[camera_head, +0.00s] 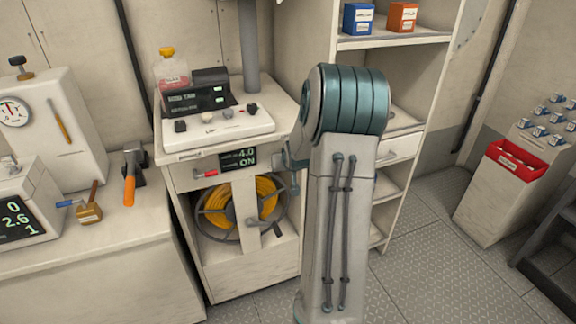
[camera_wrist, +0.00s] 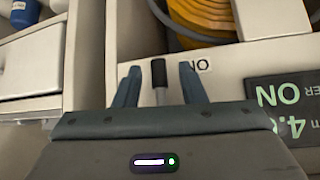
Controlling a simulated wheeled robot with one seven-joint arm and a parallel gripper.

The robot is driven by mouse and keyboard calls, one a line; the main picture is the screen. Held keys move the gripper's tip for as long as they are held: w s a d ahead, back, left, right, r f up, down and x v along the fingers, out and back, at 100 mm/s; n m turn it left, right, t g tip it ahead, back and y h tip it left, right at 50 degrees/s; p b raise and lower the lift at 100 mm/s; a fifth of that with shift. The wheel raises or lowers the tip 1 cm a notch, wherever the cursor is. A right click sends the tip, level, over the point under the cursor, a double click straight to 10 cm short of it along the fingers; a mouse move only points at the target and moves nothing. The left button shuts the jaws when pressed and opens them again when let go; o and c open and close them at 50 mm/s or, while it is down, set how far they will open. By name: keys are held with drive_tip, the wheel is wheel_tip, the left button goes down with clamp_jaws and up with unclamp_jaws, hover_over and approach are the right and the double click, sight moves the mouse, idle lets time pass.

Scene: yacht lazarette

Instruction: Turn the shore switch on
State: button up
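A small lever switch with a black grip (camera_wrist: 159,72) and a metal stem stands out from the pale front panel in the wrist view, which is turned upside down. I cannot read the word "shore" anywhere. My gripper (camera_wrist: 160,85) is open, with one dark finger on each side of the black grip and gaps showing. A display (camera_wrist: 285,105) beside the switch reads "ON" and about 4.0; it also shows in the head view (camera_head: 240,159). There my arm hides the black switch and most of my gripper.
A red-handled lever (camera_head: 205,174) is left of the display. A yellow hose reel (camera_head: 238,205) sits in the opening of the cabinet, on the panel's far side from me in the wrist view. Shelves and a drawer (camera_head: 399,148) stand close on the right.

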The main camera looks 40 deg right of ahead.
drive_tip(key=shift+r, duration=0.1)
drive_tip(key=p+v, duration=0.4)
drive_tip(key=v, duration=0.9)
drive_tip(key=shift+s+r+p, duration=0.2)
drive_tip(key=shift+s+p, duration=0.05)
drive_tip(key=shift+p, duration=0.1)
drive_tip(key=shift+a, duration=0.1)
drive_tip(key=s+a+r+n+g+y, duration=0.1)
drive_tip(key=s+a+r+n+g, duration=0.1)
drive_tip(key=s+a, duration=0.7)
drive_tip(key=s+a+r+n+g+y+p, duration=0.1)
drive_tip(key=s+a+r, duration=0.4)
drive_tip(key=s+a, duration=0.5)
drive_tip(key=a+n+g+y, duration=0.1)
drive_tip(key=a+g, duration=0.1)
drive_tip(key=a, duration=0.5)
drive_tip(key=shift+a+r+n+y, duration=0.2)
drive_tip(key=shift+a+n+y, duration=0.1)
drive_tip(key=shift+a+n, duration=0.1)
